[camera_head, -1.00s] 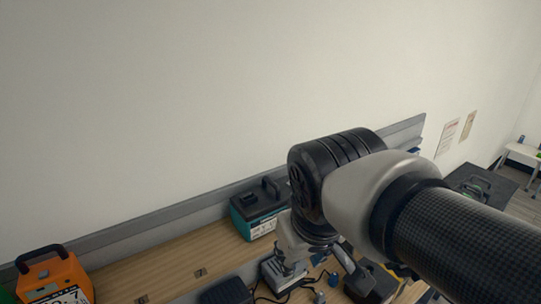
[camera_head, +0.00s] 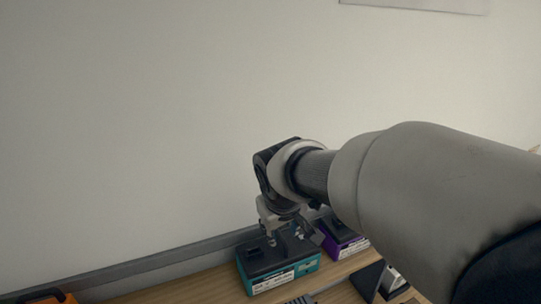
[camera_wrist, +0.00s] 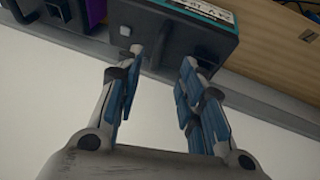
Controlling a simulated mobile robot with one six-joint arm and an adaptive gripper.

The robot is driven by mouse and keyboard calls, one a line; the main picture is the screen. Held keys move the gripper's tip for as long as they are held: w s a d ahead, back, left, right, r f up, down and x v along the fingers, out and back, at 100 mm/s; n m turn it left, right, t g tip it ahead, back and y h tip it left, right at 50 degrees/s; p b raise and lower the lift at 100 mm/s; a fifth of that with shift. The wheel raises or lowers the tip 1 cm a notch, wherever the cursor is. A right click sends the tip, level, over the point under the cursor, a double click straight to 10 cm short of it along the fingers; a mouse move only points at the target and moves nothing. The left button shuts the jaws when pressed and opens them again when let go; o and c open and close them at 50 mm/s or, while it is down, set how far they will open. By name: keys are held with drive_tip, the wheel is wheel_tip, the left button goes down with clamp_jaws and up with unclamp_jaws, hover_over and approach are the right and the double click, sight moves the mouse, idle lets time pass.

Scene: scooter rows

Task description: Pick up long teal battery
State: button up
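The teal battery (camera_head: 281,279) has a black top and a white label and stands on the wooden bench by the wall.
A purple battery (camera_head: 343,240) stands just right of the teal one, partly hidden by my arm. An orange battery (camera_head: 48,298) is cut off at the lower left. A grey rail (camera_head: 175,263) runs along the wall behind. Bench to the left of the teal battery is clear.

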sight(281, 237)
drive_tip(key=x, duration=0.7)
drive_tip(key=shift+w+d+f, duration=0.15)
drive_tip(key=shift+w, duration=0.1)
drive_tip(key=shift+s, duration=0.1)
clamp_jaws()
idle(0.8)
drive_tip(key=shift+w+r, duration=0.2)
drive_tip(key=shift+r, duration=0.05)
